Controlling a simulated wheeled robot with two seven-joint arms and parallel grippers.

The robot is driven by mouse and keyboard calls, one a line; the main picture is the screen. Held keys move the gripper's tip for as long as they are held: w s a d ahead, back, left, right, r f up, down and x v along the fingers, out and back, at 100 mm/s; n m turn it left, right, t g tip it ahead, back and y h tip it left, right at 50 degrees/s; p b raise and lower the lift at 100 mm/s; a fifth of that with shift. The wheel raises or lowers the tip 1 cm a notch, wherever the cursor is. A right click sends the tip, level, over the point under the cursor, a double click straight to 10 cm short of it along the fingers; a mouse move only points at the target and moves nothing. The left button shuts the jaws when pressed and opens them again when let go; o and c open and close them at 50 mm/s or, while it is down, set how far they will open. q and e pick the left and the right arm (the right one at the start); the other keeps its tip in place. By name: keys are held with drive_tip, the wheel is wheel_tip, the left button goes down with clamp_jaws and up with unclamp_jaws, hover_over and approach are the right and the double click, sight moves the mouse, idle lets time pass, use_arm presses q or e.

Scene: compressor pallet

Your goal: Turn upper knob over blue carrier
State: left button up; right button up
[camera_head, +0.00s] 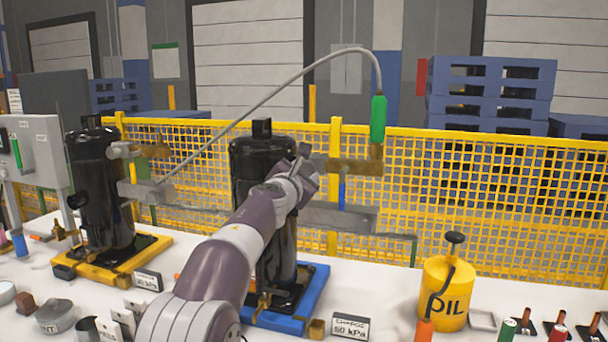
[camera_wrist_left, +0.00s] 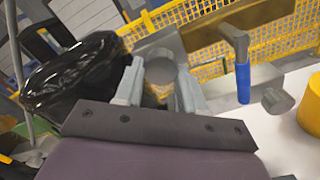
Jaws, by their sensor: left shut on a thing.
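The blue carrier (camera_head: 312,300) stands on the white table and bears a black compressor (camera_head: 262,150). My left gripper (camera_head: 306,168) is at the right side of this compressor, near its top. In the left wrist view my left gripper (camera_wrist_left: 160,92) is shut on a round grey knob (camera_wrist_left: 160,66), with one finger on each side of it. In the head view the knob is hidden behind the gripper. A brass fitting (camera_head: 355,167) runs to the right of the gripper. My right gripper is not in view.
A blue-handled lever (camera_wrist_left: 243,80) and another grey knob (camera_wrist_left: 277,101) are close to the right of the gripper. A green-ended hose (camera_head: 378,120) arches above. A second compressor (camera_head: 100,190) on a yellow carrier (camera_head: 150,250) stands left; a yellow oil can (camera_head: 446,293) stands right.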

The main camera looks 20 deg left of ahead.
use_arm(q)
drive_tip(key=o, duration=1.1)
drive_tip(key=shift+c, duration=0.2)
drive_tip(key=s+b, duration=0.5)
drive_tip(key=s, duration=0.7)
drive_tip(key=shift+s+a, duration=0.25)
drive_tip(key=shift+s, duration=0.1)
